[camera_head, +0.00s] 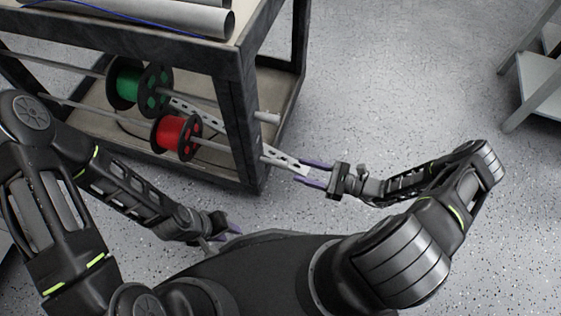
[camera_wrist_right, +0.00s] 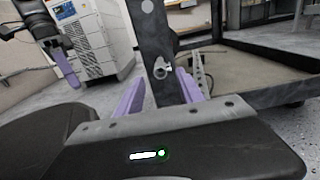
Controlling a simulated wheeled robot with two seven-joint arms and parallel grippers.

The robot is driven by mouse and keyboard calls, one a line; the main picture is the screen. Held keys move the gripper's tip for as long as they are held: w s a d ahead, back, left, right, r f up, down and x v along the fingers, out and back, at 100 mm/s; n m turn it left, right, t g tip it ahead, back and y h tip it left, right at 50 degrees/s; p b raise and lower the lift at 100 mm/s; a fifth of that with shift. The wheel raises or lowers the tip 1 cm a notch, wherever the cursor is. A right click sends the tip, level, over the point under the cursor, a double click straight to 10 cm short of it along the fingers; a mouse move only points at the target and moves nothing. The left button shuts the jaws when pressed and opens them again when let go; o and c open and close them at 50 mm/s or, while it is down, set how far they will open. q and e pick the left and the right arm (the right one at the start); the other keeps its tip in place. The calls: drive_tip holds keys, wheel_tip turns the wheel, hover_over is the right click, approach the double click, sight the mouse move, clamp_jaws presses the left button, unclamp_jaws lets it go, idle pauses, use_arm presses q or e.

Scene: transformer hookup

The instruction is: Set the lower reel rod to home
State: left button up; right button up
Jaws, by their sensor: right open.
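The lower reel rod (camera_head: 222,151) runs through the red reel (camera_head: 177,136) to the cart's corner post. In the right wrist view a metal rod end (camera_wrist_right: 162,69) sticks out at the post, probably the lower rod's.
The upper rod (camera_head: 266,117) carries a green reel (camera_head: 128,84) and projects past the post. The cart's dark corner post (camera_head: 238,130) stands close to my right gripper. Grey pipes (camera_head: 180,18) lie on top. A grey rack (camera_head: 535,80) is far right; floor between is clear.

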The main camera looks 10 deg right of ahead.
sight(280, 164)
drive_tip(key=shift+x, duration=3.95)
drive_tip(key=shift+c, duration=0.3)
clamp_jaws()
